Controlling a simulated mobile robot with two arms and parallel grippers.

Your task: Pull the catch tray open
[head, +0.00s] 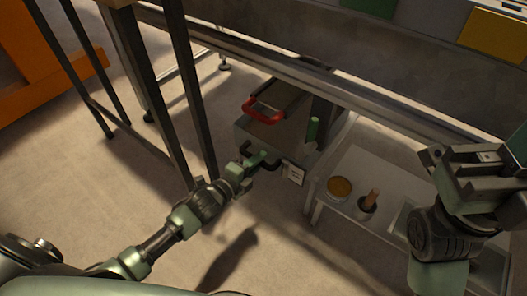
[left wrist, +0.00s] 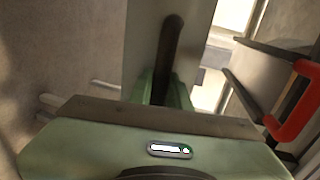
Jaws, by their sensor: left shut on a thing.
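The catch tray (head: 250,134) is a grey box low under the sandbed, with a dark bar handle (head: 272,164) on its front. My left gripper (head: 257,161) is shut on this handle. In the left wrist view the dark handle (left wrist: 170,45) runs up from between the green fingers, in front of the grey tray face. The fingers hide part of the handle. My right gripper (head: 485,165) is at the right of the head view, away from the tray; its finger gap is unclear.
A red handle (head: 265,112) shows at the tray's top, with a green cylinder (head: 313,128) beside it. Right of the tray, a low pale table (head: 342,200) carries a round dish (head: 339,187) and a cup (head: 367,205). Dark legs (head: 190,90) stand left. Floor in front is clear.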

